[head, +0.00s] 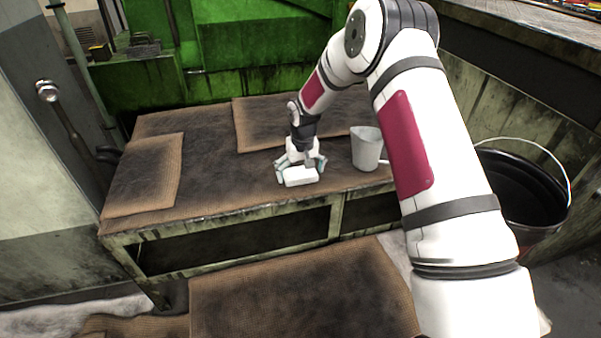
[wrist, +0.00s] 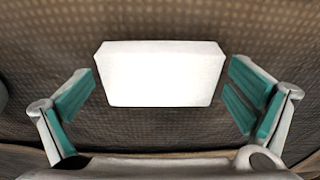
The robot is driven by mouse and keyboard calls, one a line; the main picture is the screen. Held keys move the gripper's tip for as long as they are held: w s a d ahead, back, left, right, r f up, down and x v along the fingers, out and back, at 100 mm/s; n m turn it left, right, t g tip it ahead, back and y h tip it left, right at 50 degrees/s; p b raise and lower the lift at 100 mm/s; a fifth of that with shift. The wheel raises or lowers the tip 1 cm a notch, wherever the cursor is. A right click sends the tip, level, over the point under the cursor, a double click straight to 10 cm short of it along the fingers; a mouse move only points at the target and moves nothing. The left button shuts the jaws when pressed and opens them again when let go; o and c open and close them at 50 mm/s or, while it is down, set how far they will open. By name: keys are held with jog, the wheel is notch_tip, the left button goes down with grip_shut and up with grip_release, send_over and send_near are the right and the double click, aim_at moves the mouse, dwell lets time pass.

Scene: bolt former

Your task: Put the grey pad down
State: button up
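In the wrist view the pad (wrist: 160,74) sits in the middle, between the two teal-lined fingers. My gripper (head: 300,163) is low over the bench, right at the pad. In the wrist view my gripper (wrist: 162,85) has its fingers spread, with a narrow gap to the pad on each side. The pad's underside is hidden.
A grey jug (head: 366,148) stands on the bench just right of my gripper. A black bucket (head: 520,190) is at the right. A green machine (head: 250,45) stands behind.

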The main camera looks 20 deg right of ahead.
aim_at(302, 177)
notch_tip(302, 177, up, 12)
jog(key=s+p, duration=0.1)
jog(key=p, duration=0.2)
jog(key=shift+s+p, duration=0.3)
jog(key=shift+s, duration=0.1)
jog(key=shift+r, duration=0.2)
jog(key=s+r+h, duration=0.1)
jog(key=s+r, duration=2)
jog(key=s+g+y, duration=0.1)
jog(key=s, duration=2.8)
jog(key=shift+s+r, duration=0.35)
jog(key=shift+s, duration=0.05)
jog(key=shift+a, duration=0.1)
